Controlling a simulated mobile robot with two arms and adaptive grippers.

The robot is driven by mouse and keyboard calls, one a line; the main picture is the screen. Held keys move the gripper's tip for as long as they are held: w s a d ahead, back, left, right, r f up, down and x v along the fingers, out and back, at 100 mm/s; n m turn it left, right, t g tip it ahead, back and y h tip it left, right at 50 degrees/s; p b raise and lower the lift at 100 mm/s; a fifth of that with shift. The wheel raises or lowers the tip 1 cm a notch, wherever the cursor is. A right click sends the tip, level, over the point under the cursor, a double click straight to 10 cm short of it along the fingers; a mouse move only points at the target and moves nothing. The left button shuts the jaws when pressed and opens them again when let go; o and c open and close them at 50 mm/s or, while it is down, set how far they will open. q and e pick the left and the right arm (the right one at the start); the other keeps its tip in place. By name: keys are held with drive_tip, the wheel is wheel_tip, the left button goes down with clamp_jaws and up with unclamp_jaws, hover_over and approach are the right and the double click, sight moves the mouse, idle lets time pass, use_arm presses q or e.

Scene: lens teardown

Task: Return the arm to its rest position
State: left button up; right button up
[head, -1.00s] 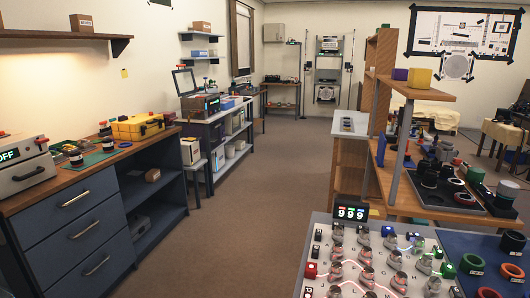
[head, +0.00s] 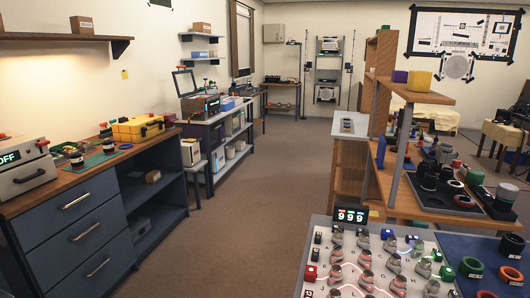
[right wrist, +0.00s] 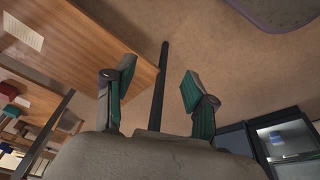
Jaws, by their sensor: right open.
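My right gripper (right wrist: 155,95) shows in the right wrist view with its two teal-padded fingers spread wide. It is open and nothing is between the fingers. Brown floor and part of a wooden surface (right wrist: 85,45) lie beyond it. Neither gripper and neither arm shows in the head view. My left gripper is in no view.
A panel with several metal knobs (head: 350,250) and a blue mat (head: 480,248) are close in front at the right. Wooden shelving (head: 345,185) stands behind them. A blue drawer cabinet (head: 65,232) lines the left. The brown floor (head: 250,200) between is clear.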

drive_tip(key=s+f+g+p, duration=0.1)
drive_tip(key=s+f, duration=0.1)
drive_tip(key=f, duration=0.6)
drive_tip(key=s+f+p, duration=0.1)
drive_tip(key=s+f, duration=0.2)
drive_tip(key=f, duration=0.4)
drive_tip(key=s+d+f+g+p, duration=0.1)
drive_tip(key=s+d+f+p, duration=0.1)
drive_tip(key=s+f, duration=0.9)
drive_tip(key=s+d, duration=0.1)
drive_tip(key=s, duration=0.2)
drive_tip(key=shift+s+d, duration=0.15)
drive_tip(key=shift+s, duration=0.2)
